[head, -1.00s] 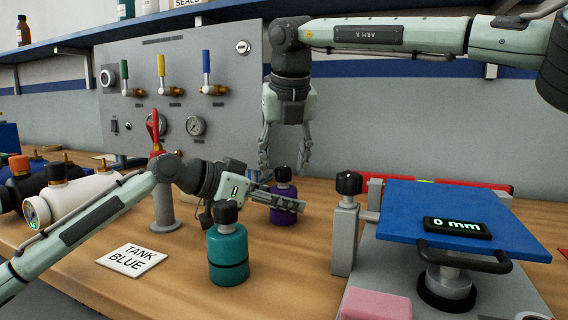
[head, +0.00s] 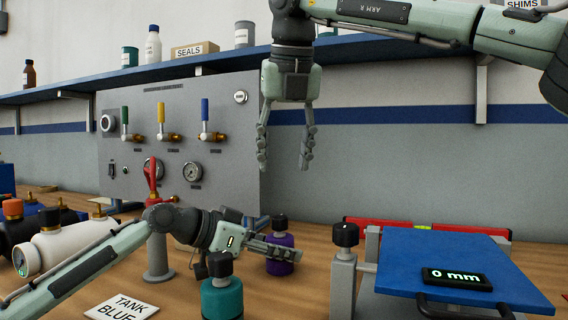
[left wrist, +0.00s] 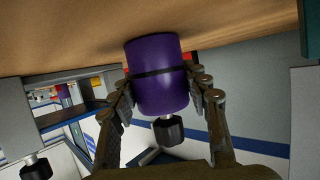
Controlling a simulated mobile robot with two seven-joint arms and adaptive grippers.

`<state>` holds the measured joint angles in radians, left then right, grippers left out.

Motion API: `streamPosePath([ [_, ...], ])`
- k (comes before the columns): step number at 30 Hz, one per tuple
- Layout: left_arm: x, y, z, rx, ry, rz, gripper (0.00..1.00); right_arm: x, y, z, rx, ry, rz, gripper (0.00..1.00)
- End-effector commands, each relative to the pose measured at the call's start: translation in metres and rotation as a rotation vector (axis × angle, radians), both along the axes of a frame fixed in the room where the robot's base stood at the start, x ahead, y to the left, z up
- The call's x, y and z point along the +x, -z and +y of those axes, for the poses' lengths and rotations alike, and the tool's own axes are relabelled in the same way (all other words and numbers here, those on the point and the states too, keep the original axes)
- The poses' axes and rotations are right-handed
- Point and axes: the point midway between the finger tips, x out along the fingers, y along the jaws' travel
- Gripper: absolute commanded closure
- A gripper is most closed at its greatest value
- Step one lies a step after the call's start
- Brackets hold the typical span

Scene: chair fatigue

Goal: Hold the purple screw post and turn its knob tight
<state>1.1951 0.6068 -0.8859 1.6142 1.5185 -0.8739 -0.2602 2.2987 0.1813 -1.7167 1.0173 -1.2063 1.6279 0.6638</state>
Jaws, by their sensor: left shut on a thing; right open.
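The purple screw post (head: 280,262) stands upright on the wooden bench, with its black knob (head: 280,222) on top. My left gripper (head: 284,252) is shut around its body from the left. In the left wrist view, which is upside down, the purple body (left wrist: 160,92) sits between the fingers and the knob (left wrist: 168,131) points down the picture. My right gripper (head: 285,150) hangs open and empty, pointing down, well above the knob. In the head view a finger of my left gripper hides part of the purple body.
A teal post (head: 222,298) with a black knob stands in front of the purple one. A blue plate (head: 440,262) with a display reading 0 mm is at right, beside a grey knobbed post (head: 345,270). A valve panel (head: 180,110) stands behind, and a shelf (head: 330,50) runs above.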

Motion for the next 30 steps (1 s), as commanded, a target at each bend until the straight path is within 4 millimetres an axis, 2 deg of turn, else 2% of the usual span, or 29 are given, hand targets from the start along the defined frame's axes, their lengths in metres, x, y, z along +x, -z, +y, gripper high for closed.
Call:
streamPosePath([
  [6, 0.000, 0.002, 0.000, 0.002, 0.001, 0.003, 1.00, 0.000, 0.000, 0.000, 0.000, 0.000, 0.000, 0.51],
  [7, 0.000, 0.002, 0.000, 0.002, 0.001, 0.003, 0.53, 0.000, 0.000, 0.000, 0.000, 0.000, 0.000, 0.51],
  [12, 0.000, 0.001, 0.000, 0.001, 0.000, 0.002, 0.31, 0.000, 0.001, 0.000, 0.000, 0.000, 0.000, 0.51],
  [23, -0.001, -0.001, 0.002, 0.000, 0.000, 0.000, 0.29, 0.000, 0.001, 0.000, 0.000, 0.000, 0.000, 0.51],
  [26, -0.005, -0.004, 0.010, 0.000, -0.001, 0.000, 0.29, 0.000, 0.001, 0.000, 0.000, 0.000, 0.000, 0.51],
  [30, -0.017, -0.014, 0.032, 0.001, -0.003, 0.000, 0.29, 0.000, 0.000, 0.000, 0.000, 0.000, 0.000, 0.51],
])
